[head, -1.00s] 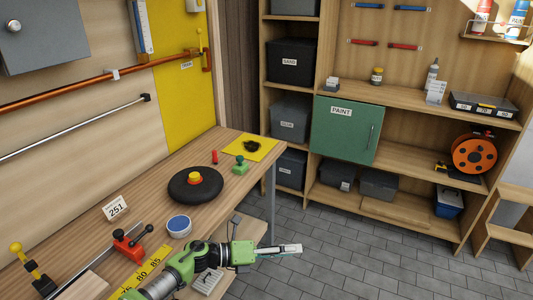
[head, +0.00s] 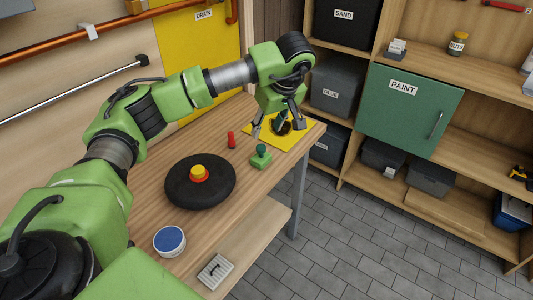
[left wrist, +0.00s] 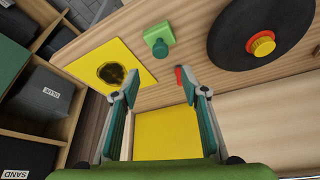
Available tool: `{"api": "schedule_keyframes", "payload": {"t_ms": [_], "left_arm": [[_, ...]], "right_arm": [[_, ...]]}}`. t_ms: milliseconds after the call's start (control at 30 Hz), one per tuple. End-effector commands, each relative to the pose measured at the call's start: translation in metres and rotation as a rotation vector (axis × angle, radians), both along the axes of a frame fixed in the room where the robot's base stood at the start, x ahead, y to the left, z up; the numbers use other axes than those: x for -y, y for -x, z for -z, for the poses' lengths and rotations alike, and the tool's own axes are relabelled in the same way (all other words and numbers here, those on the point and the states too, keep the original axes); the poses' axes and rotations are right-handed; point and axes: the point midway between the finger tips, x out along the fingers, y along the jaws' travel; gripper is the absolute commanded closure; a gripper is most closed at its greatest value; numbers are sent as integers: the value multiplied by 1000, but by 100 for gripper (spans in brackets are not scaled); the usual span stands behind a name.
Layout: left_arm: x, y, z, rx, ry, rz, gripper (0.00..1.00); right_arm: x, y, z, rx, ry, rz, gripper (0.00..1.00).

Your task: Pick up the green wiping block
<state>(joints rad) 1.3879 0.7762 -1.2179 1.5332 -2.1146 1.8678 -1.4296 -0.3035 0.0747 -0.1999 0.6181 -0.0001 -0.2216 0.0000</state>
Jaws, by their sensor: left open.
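The green wiping block (head: 261,158), with a darker green knob on top, stands on the workbench near its front edge. It also shows in the left wrist view (left wrist: 158,38), at the top, beyond my fingertips. My left gripper (head: 278,127) is open and empty, pointing down above the yellow sheet at the bench's far end. In the left wrist view its two fingers (left wrist: 152,92) stand wide apart with nothing between them. The block is apart from the gripper, to its lower left in the head view. My right gripper is not in view.
A small red object (head: 231,140) stands left of the block. A black disc with a yellow-red knob (head: 200,190) lies nearer, with a blue-lidded round tin (head: 169,241). The yellow sheet (head: 297,135) has a dark patch. The green PAINT cabinet (head: 408,108) stands right, beyond the floor.

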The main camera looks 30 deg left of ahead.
Motion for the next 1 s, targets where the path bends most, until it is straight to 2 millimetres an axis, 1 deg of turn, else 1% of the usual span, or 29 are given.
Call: {"api": "schedule_keyframes", "payload": {"t_ms": [33,100,200,467,633,700,800,1000], "left_arm": [[-4,-1,11,-5,1,-4,59],[-9,-3,23,-4,2,-4,59],[-14,-7,38,-3,3,-3,59],[-20,-9,57,-2,4,-2,59],[-25,-8,82,-5,4,-3,59],[-29,-11,91,-2,3,-4,59],[-32,-12,99,-1,5,-5,59],[-32,-13,102,0,5,-3,59]], "right_arm": [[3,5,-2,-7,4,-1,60],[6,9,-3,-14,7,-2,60],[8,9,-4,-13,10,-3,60],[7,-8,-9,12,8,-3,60],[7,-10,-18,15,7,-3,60],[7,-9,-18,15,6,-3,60],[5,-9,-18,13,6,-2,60],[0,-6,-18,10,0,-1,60]]}}
